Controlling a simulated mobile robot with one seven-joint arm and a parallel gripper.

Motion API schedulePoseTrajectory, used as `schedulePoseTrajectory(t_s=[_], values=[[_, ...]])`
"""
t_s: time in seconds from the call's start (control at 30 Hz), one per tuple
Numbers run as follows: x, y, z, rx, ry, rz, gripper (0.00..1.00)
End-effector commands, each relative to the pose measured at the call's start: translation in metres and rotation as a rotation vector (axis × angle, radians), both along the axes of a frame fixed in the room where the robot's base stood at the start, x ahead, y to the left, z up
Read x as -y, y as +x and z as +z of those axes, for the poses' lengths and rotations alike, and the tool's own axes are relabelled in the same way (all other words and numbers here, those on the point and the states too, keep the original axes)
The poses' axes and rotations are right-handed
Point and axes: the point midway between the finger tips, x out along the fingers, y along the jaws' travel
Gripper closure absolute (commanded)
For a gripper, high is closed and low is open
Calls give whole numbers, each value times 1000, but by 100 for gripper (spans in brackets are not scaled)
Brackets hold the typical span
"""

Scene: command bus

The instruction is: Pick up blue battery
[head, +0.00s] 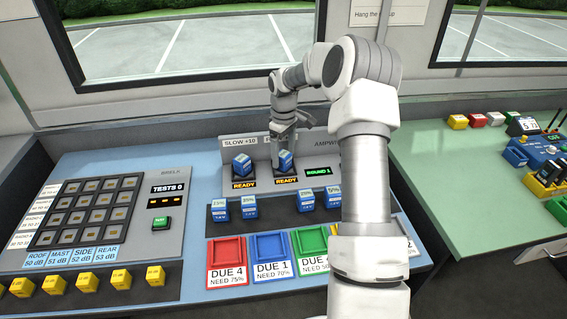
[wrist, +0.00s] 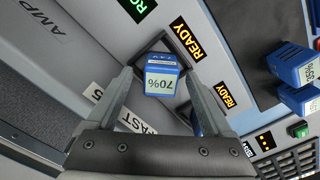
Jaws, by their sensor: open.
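A blue battery (head: 285,161) stands in the right-hand charger slot above a lit READY sign. In the wrist view the same blue battery (wrist: 164,77) shows a white label reading 70%. My gripper (head: 284,139) is over this battery, pointing down. In the wrist view my gripper (wrist: 160,84) is open, with one finger on each side of the battery. I cannot tell whether the fingers touch it. Another blue battery (head: 242,164) sits in the left charger slot, also above READY; in the wrist view it is mostly hidden behind the right finger.
Several blue batteries (head: 249,206) stand on a dark rack in front of the charger. Red (head: 227,252), blue (head: 271,249) and green (head: 312,245) trays lie nearer. A button panel (head: 100,215) is at left. My arm hides part of the right side.

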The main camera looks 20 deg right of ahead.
Motion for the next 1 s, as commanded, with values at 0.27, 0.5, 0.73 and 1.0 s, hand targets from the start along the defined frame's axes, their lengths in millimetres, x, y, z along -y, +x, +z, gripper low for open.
schedulePoseTrajectory(t_s=[0.27, 0.5, 0.73, 1.0], values=[[-1, 0, -19, 0, 0, 2, 15], [-1, 0, -19, 0, 0, 1, 44], [-1, 0, -19, 0, 0, 1, 85], [-1, 0, -18, 1, 0, 1, 100]])
